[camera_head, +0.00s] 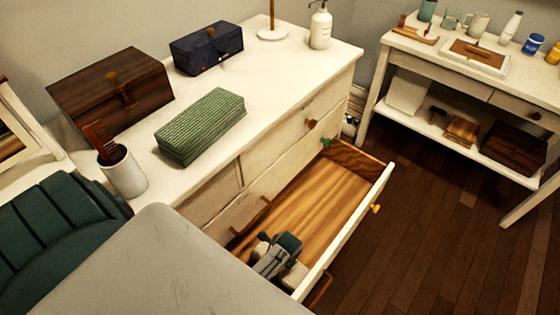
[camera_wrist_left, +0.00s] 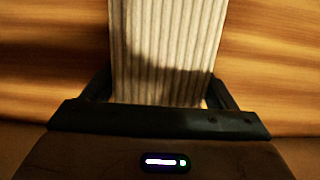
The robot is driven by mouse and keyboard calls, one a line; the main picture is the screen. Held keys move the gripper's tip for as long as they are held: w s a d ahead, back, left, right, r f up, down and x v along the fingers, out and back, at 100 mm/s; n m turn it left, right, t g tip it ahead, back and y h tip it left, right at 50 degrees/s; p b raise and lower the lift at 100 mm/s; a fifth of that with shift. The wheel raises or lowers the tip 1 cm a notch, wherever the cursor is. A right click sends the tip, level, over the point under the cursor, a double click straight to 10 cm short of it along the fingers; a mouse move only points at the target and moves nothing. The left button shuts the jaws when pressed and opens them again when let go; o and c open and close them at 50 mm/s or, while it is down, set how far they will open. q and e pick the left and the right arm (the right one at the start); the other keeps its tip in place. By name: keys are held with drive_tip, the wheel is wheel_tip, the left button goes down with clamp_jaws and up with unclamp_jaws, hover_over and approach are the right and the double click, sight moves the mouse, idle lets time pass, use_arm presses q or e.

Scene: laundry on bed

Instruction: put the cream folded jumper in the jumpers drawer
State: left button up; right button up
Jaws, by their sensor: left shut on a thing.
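The cream folded jumper (camera_wrist_left: 168,45) is a ribbed, pale block between the fingers of my left gripper (camera_wrist_left: 165,98) in the left wrist view. Wood grain shows on both sides of it. In the head view my left gripper (camera_head: 272,262) is down inside the open drawer (camera_head: 318,202), at its near end, shut on the jumper. Only a pale ribbed part of the jumper (camera_head: 293,277) shows there, beside the drawer's front. I cannot tell whether it touches the drawer floor. The rest of the drawer floor is bare. My right gripper is not in view.
The white dresser (camera_head: 290,75) carries a green ribbed folded item (camera_head: 201,125), a brown wooden box (camera_head: 112,88), a dark blue box (camera_head: 206,47), a pump bottle (camera_head: 320,27) and a cup with a comb (camera_head: 123,172). A dark green chair (camera_head: 60,235) stands left.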

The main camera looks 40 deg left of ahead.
use_arm(q)
drive_tip(key=o, duration=1.1)
drive_tip(key=shift+f, duration=0.1)
drive_tip(key=shift+o, duration=0.2)
drive_tip(key=shift+d+r, duration=0.1)
drive_tip(key=shift+r, duration=0.35)
wheel_tip(320, 180, up, 11)
drive_tip(key=d+p, duration=0.2)
drive_tip(key=p, duration=0.1)
drive_tip(key=s+a+f+n, duration=0.2)
drive_tip(key=s+n, duration=0.2)
drive_tip(key=n, duration=0.1)
drive_tip(key=s+a+f+n+t, duration=0.1)
drive_tip(key=s+a+f+n, duration=0.1)
drive_tip(key=n, duration=0.4)
drive_tip(key=s+a+f+n, duration=0.3)
drive_tip(key=s+n, duration=0.3)
drive_tip(key=shift+s+a+f+t+h, duration=0.1)
drive_tip(key=shift+s+f+t+h, duration=0.1)
drive_tip(key=shift+s+t+h, duration=0.15)
drive_tip(key=shift+s+a+f+n, duration=0.15)
drive_tip(key=shift+s+n, duration=0.15)
drive_tip(key=shift+n, duration=0.3)
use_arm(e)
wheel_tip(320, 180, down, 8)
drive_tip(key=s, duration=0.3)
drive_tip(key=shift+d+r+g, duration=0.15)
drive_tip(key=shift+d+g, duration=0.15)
